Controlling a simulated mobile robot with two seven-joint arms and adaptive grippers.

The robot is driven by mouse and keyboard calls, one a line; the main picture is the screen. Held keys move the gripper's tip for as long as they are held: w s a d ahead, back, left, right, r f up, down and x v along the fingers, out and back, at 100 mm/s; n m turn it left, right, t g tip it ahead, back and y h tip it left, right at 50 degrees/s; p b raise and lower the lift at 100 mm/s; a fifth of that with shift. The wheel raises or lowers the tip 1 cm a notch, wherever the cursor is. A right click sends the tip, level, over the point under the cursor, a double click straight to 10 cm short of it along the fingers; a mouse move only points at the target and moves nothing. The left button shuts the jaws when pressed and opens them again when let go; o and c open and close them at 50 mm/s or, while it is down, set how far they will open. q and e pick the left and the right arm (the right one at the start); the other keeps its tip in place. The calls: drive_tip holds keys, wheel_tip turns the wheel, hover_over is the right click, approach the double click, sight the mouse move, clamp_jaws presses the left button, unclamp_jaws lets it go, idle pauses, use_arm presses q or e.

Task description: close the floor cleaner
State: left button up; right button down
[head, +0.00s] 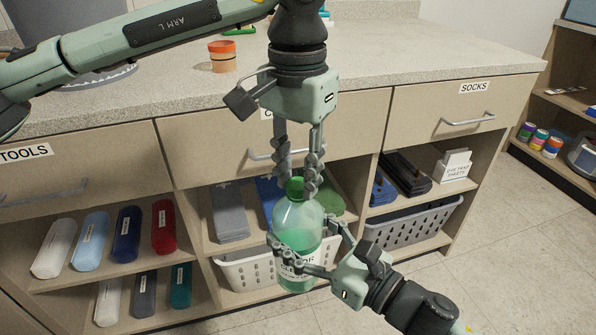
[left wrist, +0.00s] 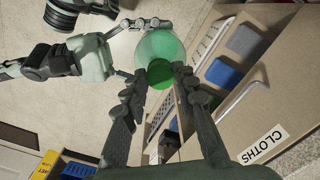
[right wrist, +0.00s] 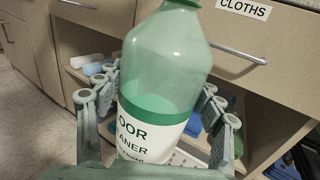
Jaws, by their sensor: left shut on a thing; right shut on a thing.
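The floor cleaner is a clear bottle (head: 296,217) with green liquid and a white label, held upright in front of the cabinet. Its label and liquid show in the right wrist view (right wrist: 160,104). A green cap (head: 295,187) sits at the top of the neck; how tightly it sits cannot be told. My left gripper (head: 298,186) points down from above, shut on the cap, which also shows between its fingers in the left wrist view (left wrist: 160,74). My right gripper (head: 303,240) comes from the lower right, shut around the bottle's body.
Behind the bottle is a cabinet with a drawer labelled CLOTHS (right wrist: 243,8), open shelves and a white basket (head: 236,272). A grey basket (head: 423,222) stands to the right. An orange cup (head: 222,56) stands on the counter (head: 400,50). The floor at right is clear.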

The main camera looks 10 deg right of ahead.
use_arm(q)
drive_tip(key=m, duration=0.5)
drive_tip(key=shift+m, duration=0.4)
drive_tip(key=o, duration=0.7)
drive_tip(key=shift+r, duration=2.3)
drive_tip(key=shift+c, duration=0.6)
